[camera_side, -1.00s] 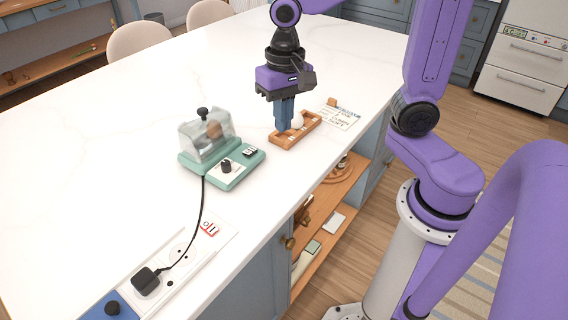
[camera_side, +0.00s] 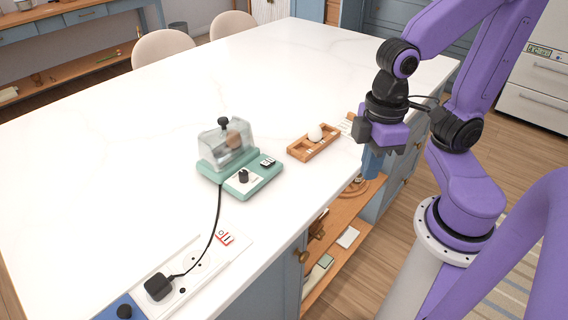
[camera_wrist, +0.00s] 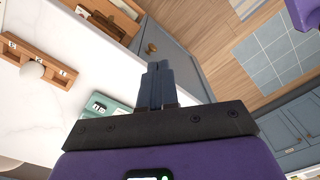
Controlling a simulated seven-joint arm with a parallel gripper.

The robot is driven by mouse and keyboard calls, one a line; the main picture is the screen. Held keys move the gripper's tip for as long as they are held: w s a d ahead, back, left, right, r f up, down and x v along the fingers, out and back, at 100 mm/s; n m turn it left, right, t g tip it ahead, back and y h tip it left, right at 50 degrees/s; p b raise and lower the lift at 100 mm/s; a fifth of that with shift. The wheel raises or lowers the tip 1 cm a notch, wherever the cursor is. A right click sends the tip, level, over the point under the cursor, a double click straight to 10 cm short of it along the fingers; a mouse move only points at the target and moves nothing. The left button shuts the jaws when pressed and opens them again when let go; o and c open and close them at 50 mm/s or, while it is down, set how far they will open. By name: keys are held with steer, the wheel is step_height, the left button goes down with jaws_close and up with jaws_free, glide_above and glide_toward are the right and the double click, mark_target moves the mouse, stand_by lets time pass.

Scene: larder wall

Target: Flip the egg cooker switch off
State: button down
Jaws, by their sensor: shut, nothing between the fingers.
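The egg cooker (camera_side: 240,168) stands on the white counter, a teal base with a clear lid, black lid knob and something brown inside. Its front panel has a black dial (camera_side: 243,177) and a small black-and-white switch (camera_side: 268,162). The switch also shows in the wrist view (camera_wrist: 97,108), on the teal corner left of my fingers; its position is too small to tell. My gripper (camera_side: 373,163) is shut and empty, off the counter's right edge, apart from the cooker. Its blue fingers also show in the wrist view (camera_wrist: 157,82).
A wooden rack (camera_side: 300,152) with a white egg (camera_side: 315,133) stands between cooker and gripper. A black plug (camera_side: 158,287) with a cord sits in the power strip (camera_side: 205,262), which has a red-framed switch (camera_side: 225,238). Open shelves (camera_side: 345,222) lie below the counter edge.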

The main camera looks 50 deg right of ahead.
steer(key=w+a+r+m, duration=0.2)
steer(key=w+m, duration=0.6)
steer(key=m, duration=0.1)
steer(key=m+y, duration=0.1)
steer(key=m, duration=1.8)
glide_toward(266, 163)
steer(key=f, duration=0.7)
steer(key=shift+w+a, duration=0.1)
steer(key=shift+a, duration=0.15)
steer(key=shift+a, duration=0.1)
